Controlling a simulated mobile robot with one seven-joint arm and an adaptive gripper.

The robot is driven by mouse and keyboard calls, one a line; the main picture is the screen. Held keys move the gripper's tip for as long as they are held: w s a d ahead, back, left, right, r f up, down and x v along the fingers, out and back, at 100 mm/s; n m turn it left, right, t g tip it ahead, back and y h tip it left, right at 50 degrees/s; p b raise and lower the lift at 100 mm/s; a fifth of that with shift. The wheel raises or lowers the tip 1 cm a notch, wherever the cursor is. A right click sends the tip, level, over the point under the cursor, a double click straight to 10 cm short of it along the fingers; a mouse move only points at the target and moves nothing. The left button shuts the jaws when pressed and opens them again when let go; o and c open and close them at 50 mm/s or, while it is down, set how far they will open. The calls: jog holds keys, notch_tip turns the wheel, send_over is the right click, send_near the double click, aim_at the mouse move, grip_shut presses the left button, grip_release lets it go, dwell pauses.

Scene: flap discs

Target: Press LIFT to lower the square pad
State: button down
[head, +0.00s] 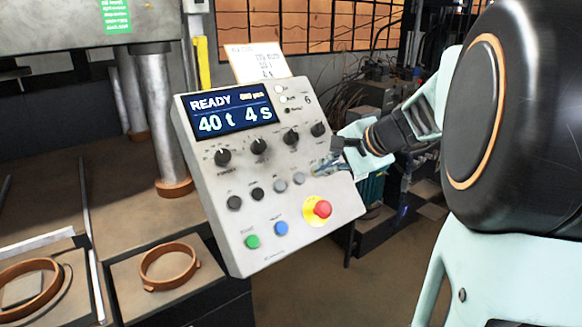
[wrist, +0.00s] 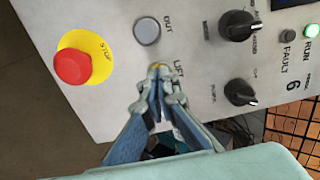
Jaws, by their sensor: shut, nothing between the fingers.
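The control panel (head: 300,235) is a tilted grey box whose screen (head: 232,110) reads READY, 40 t, 4 s. In the wrist view the word LIFT (wrist: 179,70) is printed beside my gripper (wrist: 160,78). Its fingers are shut and empty, with the tips over the LIFT button; a small yellowish edge shows at the tips, and the rest is hidden. I cannot tell whether the tips touch it. In the head view my gripper (head: 326,164) is at the panel's right side. A grey square piece (head: 22,289) lies inside a brown ring at lower left; I cannot tell whether it is the square pad.
The OUT button (wrist: 147,31) and the red STOP button (wrist: 72,67) on its yellow disc are near my fingers. Several black knobs (head: 259,146) line the panel. Green (head: 252,241) and blue (head: 281,228) buttons sit lower. A brown ring (head: 168,283) lies left of the panel.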

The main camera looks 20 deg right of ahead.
jog(key=p+v, duration=0.2)
jog(key=v, duration=0.6)
dwell(0.4)
